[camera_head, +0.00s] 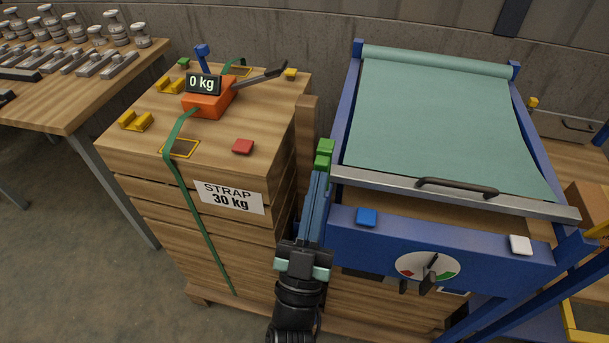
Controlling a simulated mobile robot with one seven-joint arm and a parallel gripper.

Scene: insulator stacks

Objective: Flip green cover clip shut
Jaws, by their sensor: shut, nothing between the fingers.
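The green cover clip (324,152) sits at the left side of the blue frame (341,123), near the left end of the grey front bar (400,183). It shows as two small green blocks, one above the other; whether it is open or shut I cannot tell. The teal cover (435,120) is spread across the frame from the roll at the back to the front bar. My gripper (320,177) reaches up from below, its long fingers together and empty. Its tips are just below the clip and overlap its lower edge in view; contact is unclear.
A wooden crate stack (225,160) stands close on the left, with an orange scale (208,104) and green strap (190,215). A black handle (457,187) sticks up from the front bar. The front panel carries a dial (427,266), blue button (366,217) and white button (520,245).

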